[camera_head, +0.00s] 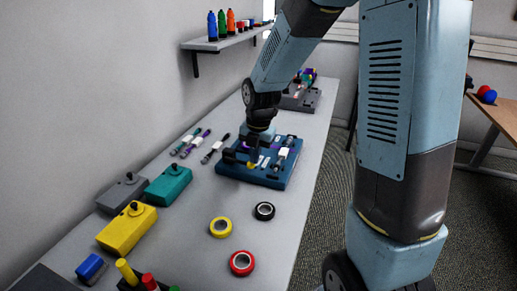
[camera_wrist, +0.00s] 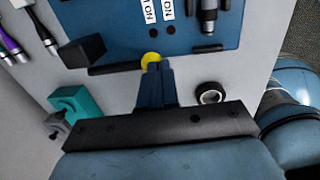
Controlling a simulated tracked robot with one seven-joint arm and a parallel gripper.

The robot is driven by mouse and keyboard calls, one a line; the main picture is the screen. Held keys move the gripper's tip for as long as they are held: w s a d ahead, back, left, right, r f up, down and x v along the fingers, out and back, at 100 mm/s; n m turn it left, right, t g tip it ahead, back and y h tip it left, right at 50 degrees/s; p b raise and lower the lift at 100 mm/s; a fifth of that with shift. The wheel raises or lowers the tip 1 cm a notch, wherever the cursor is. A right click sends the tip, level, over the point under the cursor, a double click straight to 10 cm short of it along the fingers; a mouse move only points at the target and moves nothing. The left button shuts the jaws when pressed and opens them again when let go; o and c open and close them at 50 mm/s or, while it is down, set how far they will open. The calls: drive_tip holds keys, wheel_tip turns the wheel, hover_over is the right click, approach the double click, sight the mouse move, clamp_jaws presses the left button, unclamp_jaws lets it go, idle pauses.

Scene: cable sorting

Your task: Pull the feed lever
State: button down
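The feed lever seems to be the one with the round yellow knob (camera_head: 250,165) at the near left edge of the blue panel (camera_head: 232,172). In the wrist view the yellow knob (camera_wrist: 150,58) shows right at my fingertips, partly hidden by them. My gripper (camera_head: 254,150) points down over the panel from the arm above. In the wrist view its fingers (camera_wrist: 160,68) lie close together, with no clear gap. The knob sits slightly left of the fingers' middle, and I cannot tell whether they touch it.
Teal (camera_head: 168,185), yellow (camera_head: 127,228) and grey (camera_head: 122,192) boxes with black knobs stand at left. Black (camera_head: 264,211), yellow (camera_head: 221,227) and red (camera_head: 242,263) tape rolls lie nearer. Several cables (camera_head: 215,147) lie beside the panel. A wall shelf (camera_head: 225,41) hangs above.

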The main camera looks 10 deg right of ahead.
drive_tip(key=shift+s+d+f, duration=0.25)
drive_tip(key=shift+d+f, duration=0.1)
drive_tip(key=shift+f, duration=0.55)
drive_tip(key=shift+r, duration=0.35)
drive_tip(key=s+d+r, duration=0.3)
drive_tip(key=d+r, duration=0.2)
drive_tip(key=r, duration=0.7)
drive_tip(key=shift+s, duration=0.15)
drive_tip(key=shift+d, duration=0.1)
